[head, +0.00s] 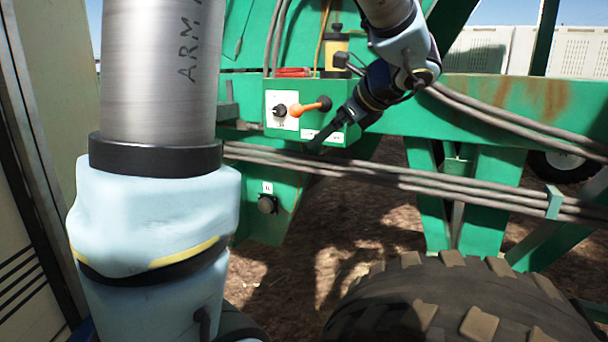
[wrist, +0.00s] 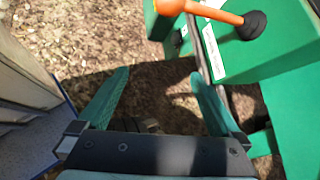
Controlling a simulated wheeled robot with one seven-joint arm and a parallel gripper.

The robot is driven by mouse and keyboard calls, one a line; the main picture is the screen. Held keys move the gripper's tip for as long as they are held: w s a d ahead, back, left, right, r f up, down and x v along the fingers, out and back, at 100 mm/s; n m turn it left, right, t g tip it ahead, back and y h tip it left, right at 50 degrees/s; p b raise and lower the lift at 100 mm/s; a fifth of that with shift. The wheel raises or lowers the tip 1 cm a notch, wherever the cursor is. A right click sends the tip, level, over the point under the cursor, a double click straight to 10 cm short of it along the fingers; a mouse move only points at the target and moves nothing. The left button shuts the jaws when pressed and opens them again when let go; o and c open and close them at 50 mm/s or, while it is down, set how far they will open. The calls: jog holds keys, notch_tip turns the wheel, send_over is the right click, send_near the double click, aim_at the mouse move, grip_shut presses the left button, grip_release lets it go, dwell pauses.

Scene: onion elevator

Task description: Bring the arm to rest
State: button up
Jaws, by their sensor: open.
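My arm (head: 160,75) spans the left of the head view, and its far end comes down from the top centre. My gripper (head: 312,146) is beside the green control box, low at its right side, in the head view. The same orange lever (head: 305,107) sticks out from the control box (head: 275,125) in the head view.
A green machine frame (head: 490,105) carries several grey hoses (head: 450,183). A large tyre (head: 460,305) stands at the lower right. A pale panel (head: 40,120) is close on the left. Brown ground (wrist: 60,40) shows below.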

jog(key=s+a+f+n+g+h+p, duration=0.2)
jog(key=s+a+f+n, duration=0.4)
jog(key=n, duration=0.5)
jog(key=s+a+f+n+g+h+p, duration=0.3)
jog(key=f+n, duration=0.5)
jog(key=n, duration=0.4)
jog(key=s+a+g+h, duration=0.1)
jog(key=s+a+g, duration=0.1)
jog(key=s+a, duration=0.1)
jog(key=shift+s+f, duration=0.25)
